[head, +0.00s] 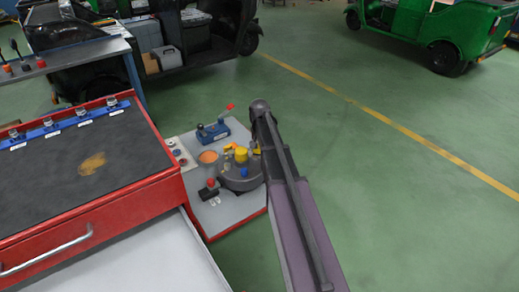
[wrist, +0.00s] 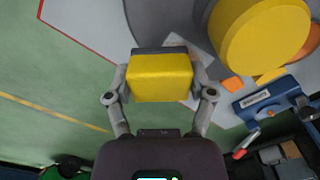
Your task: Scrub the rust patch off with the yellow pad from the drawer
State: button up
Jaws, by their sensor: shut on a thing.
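My gripper (wrist: 160,72) is shut on a yellow pad (wrist: 160,84) with a dark strip along one edge. In the wrist view, a finger presses on each side of the pad. The rust patch (head: 92,164) is an orange-brown smear on the dark top of the red cabinet (head: 135,192), well to the left of my gripper.
Knobs on a blue rail (head: 52,127) line the cabinet top's back edge. A pale empty drawer (head: 150,262) stands open in front.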

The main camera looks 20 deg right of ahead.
jog(key=shift+r+p, duration=1.3)
jog(key=shift+r, duration=0.25)
jog(key=shift+r, duration=0.1)
jog(key=shift+r+p, duration=1.45)
jog(key=shift+p, duration=0.05)
jog(key=shift+d, duration=0.1)
jog(key=shift+s+d, duration=0.15)
jog(key=shift+d, duration=0.45)
jog(key=shift+f, duration=0.1)
